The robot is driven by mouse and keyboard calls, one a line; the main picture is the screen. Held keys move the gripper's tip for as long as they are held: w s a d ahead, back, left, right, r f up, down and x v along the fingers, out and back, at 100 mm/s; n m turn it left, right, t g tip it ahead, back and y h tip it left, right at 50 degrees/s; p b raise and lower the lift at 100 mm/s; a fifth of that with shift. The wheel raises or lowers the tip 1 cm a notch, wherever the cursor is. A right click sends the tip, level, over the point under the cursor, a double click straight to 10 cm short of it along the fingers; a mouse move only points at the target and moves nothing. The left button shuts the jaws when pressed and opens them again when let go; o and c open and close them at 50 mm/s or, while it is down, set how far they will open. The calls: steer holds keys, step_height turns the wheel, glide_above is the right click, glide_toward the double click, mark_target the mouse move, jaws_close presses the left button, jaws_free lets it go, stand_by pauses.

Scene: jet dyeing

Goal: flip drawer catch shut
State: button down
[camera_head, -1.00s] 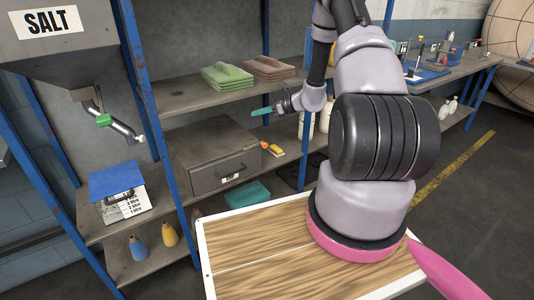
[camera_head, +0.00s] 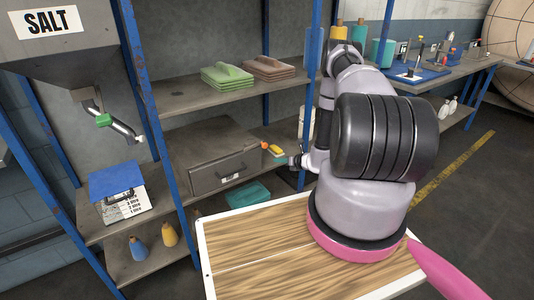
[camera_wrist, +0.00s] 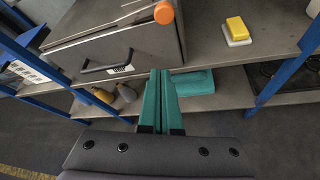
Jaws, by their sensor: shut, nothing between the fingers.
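The grey drawer unit (camera_head: 225,165) stands on the middle shelf, its front closed as far as I can see. It has a dark handle and a small label, which also show on the drawer front (camera_wrist: 112,50) in the wrist view. An orange knob (camera_wrist: 164,13), apparently the end of the catch, is at the drawer's upper right corner; it also shows in the head view (camera_head: 264,145). My gripper (camera_wrist: 160,72) has teal fingers pressed together and empty. They are in front of and below the knob, apart from it in the wrist view. The catch's exact position is unclear.
A yellow block on a white base (camera_wrist: 237,30) lies on the shelf right of the drawer. A teal tray (camera_head: 247,193) is on the lower shelf. Blue posts (camera_head: 305,110) frame the shelving. Green stacked pieces (camera_head: 226,76) lie on the shelf above.

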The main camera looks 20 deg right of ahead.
steer(key=shift+w, duration=0.1)
steer(key=x, duration=1)
steer(key=shift+w+d+r, duration=0.15)
steer(key=shift+d+r, duration=0.05)
steer(key=shift+r, duration=0.45)
steer(key=shift+w+d+r, duration=0.1)
steer(key=shift+d+r, duration=0.05)
steer(key=shift+r, duration=0.45)
steer(key=shift+w+d+r, duration=0.15)
steer(key=shift+d+r, duration=0.05)
steer(key=shift+r, duration=0.45)
steer(key=shift+d, duration=0.15)
